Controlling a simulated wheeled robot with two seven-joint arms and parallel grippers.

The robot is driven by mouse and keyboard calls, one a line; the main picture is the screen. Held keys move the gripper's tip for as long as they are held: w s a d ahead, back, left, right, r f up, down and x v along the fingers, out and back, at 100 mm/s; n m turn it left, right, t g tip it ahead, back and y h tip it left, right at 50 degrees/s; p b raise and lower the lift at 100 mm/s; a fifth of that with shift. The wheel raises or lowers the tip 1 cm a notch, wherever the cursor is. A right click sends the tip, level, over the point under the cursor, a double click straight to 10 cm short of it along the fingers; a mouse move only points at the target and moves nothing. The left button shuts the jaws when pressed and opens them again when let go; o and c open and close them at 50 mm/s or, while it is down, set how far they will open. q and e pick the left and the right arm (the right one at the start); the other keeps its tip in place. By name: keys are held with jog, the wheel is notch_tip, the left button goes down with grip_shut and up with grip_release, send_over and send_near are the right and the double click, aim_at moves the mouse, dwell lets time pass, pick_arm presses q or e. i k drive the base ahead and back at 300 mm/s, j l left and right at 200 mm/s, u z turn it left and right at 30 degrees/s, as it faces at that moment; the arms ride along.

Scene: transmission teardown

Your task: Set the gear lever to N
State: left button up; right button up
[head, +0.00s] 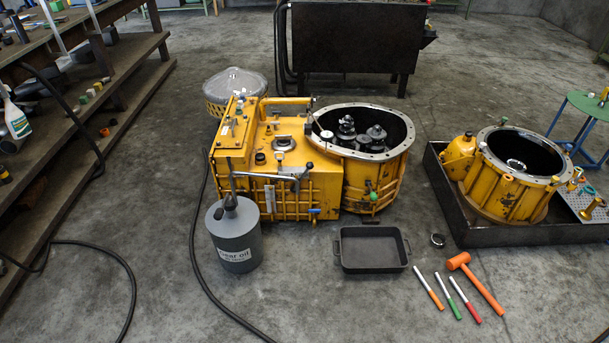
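A yellow transmission housing (325,195) stands on the concrete floor in the middle of the head view. A silver lever (298,178) with a bent handle sits at the top front of its box part and looks like the gear lever. Its position marks are too small to read, so I cannot tell which gear it is set to. A small green knob (372,197) shows on the front of the round bell part. Neither of my grippers is in view.
A grey gear oil can (236,236) stands just in front of the housing at left. A black tray (371,262), markers (430,290) and an orange mallet (474,283) lie in front. A second yellow housing (512,187) sits in a dark tray at right. Hoses cross the floor.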

aim_at(310, 165)
jog(key=i+l+u, duration=0.1)
jog(key=u, duration=0.35)
jog(key=i+l+u, duration=0.1)
jog(key=u, duration=0.35)
jog(key=i+l+u, duration=0.15)
jog(key=l, duration=0.25)
jog(key=i+l+u, duration=0.2)
jog(key=l, duration=0.2)
jog(key=i+l+u, duration=0.15)
jog(key=l, duration=0.25)
jog(key=i+l+u, duration=0.2)
jog(key=l, duration=0.8)
jog(key=i+l, duration=0.1)
jog(key=l, duration=0.45)
